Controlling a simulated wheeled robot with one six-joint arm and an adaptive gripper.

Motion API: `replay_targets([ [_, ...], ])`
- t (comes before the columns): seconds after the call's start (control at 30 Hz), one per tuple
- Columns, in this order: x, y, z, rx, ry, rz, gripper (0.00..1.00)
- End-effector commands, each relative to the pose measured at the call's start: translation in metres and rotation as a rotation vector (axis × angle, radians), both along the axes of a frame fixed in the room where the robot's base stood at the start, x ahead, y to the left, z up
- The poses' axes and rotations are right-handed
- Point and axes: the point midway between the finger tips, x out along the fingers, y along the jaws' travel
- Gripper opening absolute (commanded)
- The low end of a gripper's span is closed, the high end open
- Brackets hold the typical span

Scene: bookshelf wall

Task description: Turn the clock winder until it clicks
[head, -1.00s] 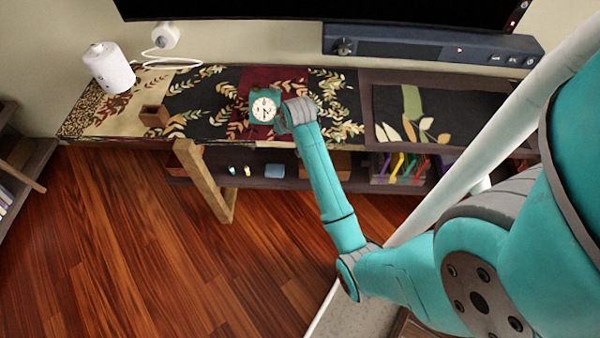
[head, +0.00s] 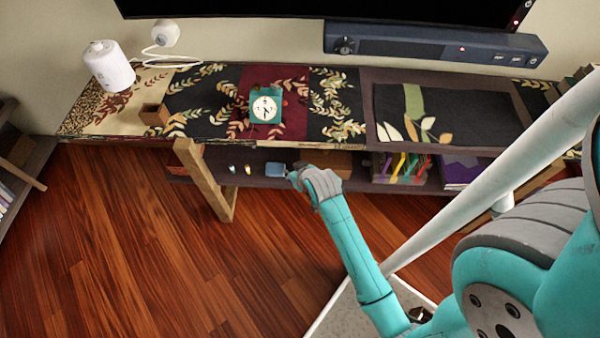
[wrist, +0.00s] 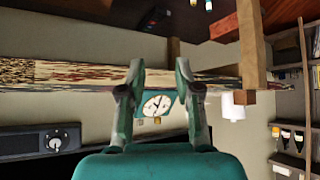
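A teal clock (head: 265,106) with a round white face stands on the dark red part of the patterned table runner. It also shows in the wrist view (wrist: 157,104), upside down and seen between my fingers at a distance. My gripper (wrist: 160,85) is open and empty, its two fingers spread apart. In the head view the wrist end of my arm is below and in front of the table's front edge, right of the clock and apart from it. The gripper is mostly hidden there. I cannot make out the winder in either view.
On the runner stand a white cylinder (head: 109,66) and a small brown wooden box (head: 154,114) to the left. A dark soundbar (head: 430,45) is at the back. A shelf below holds several colourful items. The wooden floor (head: 110,230) is clear at left.

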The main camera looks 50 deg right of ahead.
Motion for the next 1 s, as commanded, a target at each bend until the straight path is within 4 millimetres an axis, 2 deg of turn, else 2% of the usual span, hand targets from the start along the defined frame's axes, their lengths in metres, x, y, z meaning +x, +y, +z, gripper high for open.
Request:
replay_targets([
  [0.17,-0.005,0.007,-0.002,-0.004,-0.009,0.007,0.33],
  [0.53,-0.007,0.009,-0.002,-0.005,-0.011,0.009,0.33],
  [0.63,-0.013,0.017,-0.004,-0.008,-0.020,0.019,0.33],
  [0.77,-0.035,0.042,-0.008,-0.020,-0.050,0.047,0.33],
  [1.0,-0.094,0.097,0.000,-0.052,-0.143,0.120,0.33],
])
